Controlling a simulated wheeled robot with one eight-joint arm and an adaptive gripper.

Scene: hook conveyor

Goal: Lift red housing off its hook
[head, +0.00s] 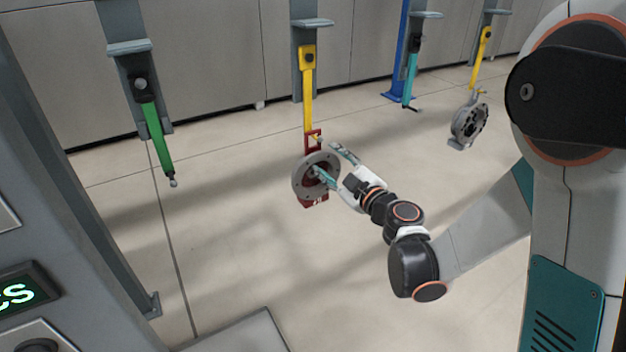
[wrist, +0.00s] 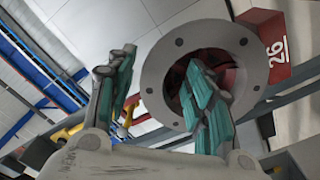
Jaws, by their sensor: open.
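The red housing (head: 313,198) with a grey round flange hangs from the lower end of a yellow hook hanger (head: 307,90) in the head view. My gripper (head: 334,163) is at the right side of the housing, its fingers open. In the wrist view the grey flange (wrist: 154,83) faces me, with a red block marked 26 (wrist: 274,48) beside it. One teal finger (wrist: 205,100) overlaps the flange's central opening; the other teal finger (wrist: 113,88) is outside the flange, to the left. I cannot tell whether either finger touches the housing.
A green hanger (head: 155,135) hangs empty at the left. A teal hanger (head: 410,75) hangs at the right, and a further yellow hanger (head: 481,55) carries a grey housing (head: 469,122). A panel with a lit display (head: 20,294) stands at the left front. The floor below is clear.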

